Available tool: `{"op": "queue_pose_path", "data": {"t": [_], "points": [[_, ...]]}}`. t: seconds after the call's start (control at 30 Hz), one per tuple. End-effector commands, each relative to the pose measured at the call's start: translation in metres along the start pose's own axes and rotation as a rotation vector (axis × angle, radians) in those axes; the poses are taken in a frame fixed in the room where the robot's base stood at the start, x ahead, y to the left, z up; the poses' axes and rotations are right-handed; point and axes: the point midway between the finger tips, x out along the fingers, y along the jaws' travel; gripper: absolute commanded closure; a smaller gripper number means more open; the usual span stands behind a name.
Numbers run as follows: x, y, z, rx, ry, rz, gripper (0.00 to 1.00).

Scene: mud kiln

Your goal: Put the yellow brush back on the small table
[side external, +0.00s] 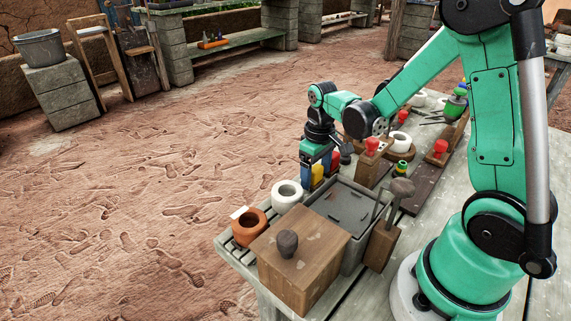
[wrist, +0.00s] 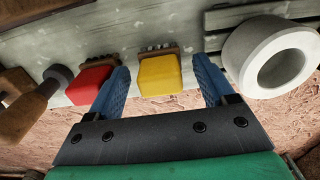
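The yellow brush (wrist: 160,76) has a block-shaped yellow body with dark bristles along its far edge. In the wrist view it sits between the two blue fingers of my gripper (wrist: 164,88), with a gap on each side. My gripper is open. In the side external view the gripper (side external: 318,160) points down at the table's left edge, and the yellow brush (side external: 317,174) shows partly behind a finger. A red brush (wrist: 90,84) lies just outside the left finger in the wrist view. I cannot tell which surface is the small table.
A white ring-shaped pot (wrist: 270,57) stands right of the gripper in the wrist view. In the side external view a grey tray (side external: 350,259), a terracotta pot (side external: 249,240) and a wooden box (side external: 303,268) crowd the table's front. Red-handled stamps (side external: 372,145) stand behind. The floor left is open.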

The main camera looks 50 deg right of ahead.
Motion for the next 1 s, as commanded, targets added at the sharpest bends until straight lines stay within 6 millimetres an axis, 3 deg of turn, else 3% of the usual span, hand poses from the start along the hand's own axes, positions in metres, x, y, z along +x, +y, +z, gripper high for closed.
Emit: {"op": "queue_pose_path", "data": {"t": [0.37, 0.8, 1.0], "points": [[-0.011, 0.000, 0.000, 0.000, 0.000, 0.000, 0.24], [-0.088, 0.000, 0.000, 0.000, 0.000, 0.000, 0.24], [-0.113, 0.000, 0.000, 0.000, 0.000, 0.000, 0.24]]}}
